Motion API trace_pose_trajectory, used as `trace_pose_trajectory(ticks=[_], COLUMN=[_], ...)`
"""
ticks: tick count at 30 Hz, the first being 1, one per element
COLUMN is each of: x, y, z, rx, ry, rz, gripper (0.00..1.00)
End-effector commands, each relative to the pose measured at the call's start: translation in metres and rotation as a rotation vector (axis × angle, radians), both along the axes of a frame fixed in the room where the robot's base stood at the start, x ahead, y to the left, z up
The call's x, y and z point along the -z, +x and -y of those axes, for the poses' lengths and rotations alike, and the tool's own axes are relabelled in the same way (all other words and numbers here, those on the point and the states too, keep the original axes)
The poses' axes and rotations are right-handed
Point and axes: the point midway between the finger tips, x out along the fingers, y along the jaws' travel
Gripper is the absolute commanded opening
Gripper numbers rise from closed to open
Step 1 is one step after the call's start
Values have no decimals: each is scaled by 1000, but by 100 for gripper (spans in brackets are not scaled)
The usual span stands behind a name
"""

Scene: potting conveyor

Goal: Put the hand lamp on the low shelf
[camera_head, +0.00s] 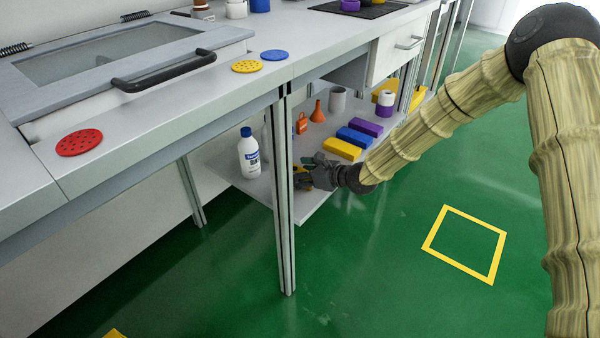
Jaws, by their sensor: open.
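The low shelf (262,189) is a light grey board under the bench, seen partly behind the bench leg. My gripper (312,175) is over the shelf's near right part, just right of that leg. It is dark, small in view and open. A small yellow and dark thing (301,181) sits at its fingertips, partly hidden by them and the leg. It may be the hand lamp, but its shape is not clear. I cannot tell whether it touches the shelf or the fingers.
A white bottle (249,156) stands on the shelf left of the leg (284,215). Behind my gripper are yellow (341,149), blue (355,137) and purple (366,127) blocks, an orange funnel (318,113) and a grey cylinder (337,100).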

Motion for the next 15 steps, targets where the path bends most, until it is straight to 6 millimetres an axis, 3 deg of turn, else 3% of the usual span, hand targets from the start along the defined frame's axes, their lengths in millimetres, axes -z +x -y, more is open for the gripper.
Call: trace_pose_trajectory(ticks=[15], x=[-35], y=[-44], z=[61], rx=[3], ry=[1], rz=[0], gripper=[66])
